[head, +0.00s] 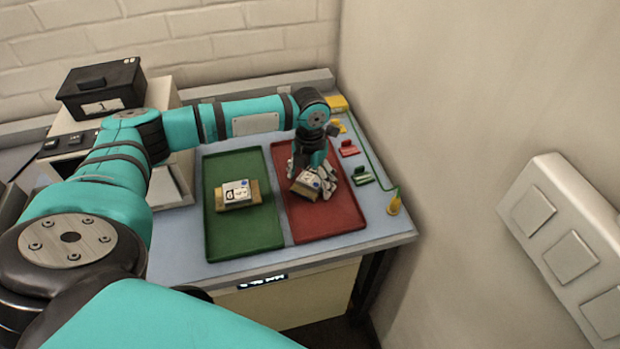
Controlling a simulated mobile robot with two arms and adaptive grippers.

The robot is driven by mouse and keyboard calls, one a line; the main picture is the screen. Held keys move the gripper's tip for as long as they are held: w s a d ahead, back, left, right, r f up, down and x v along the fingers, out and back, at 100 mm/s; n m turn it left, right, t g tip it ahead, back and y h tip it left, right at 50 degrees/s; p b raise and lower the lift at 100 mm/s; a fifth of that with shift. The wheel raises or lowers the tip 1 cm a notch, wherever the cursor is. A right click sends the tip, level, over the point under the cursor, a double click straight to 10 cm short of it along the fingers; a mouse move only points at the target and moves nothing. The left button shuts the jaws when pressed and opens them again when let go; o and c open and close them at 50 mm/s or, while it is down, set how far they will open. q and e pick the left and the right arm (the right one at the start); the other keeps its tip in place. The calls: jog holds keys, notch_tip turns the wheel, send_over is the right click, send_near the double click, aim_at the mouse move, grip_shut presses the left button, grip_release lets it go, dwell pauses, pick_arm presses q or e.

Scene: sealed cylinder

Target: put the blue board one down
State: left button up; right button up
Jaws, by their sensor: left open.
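A tan board with a white label and a small blue mark (304,187) is at the red tray (334,222), turned at an angle. My left gripper (318,178) reaches down over the red tray with its grey fingers open, right at this board. The fingers partly hide it, and I cannot tell whether they touch it or whether it lies flat. A second tan board with a white label (239,191) lies in the green tray (243,236) to the left. My right gripper is out of view.
Small red (348,148) and green (363,177) pieces stand right of the red tray. A yellow piece (394,205) with a green cord is near the table's right edge. A black box (101,88) sits on a machine at the back left. The wall is close on the right.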

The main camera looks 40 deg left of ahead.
aim_at(310, 180)
pick_arm(q)
jog(key=shift+r, duration=0.1)
notch_tip(310, 180, up, 12)
jog(key=b, duration=0.2)
dwell(0.7)
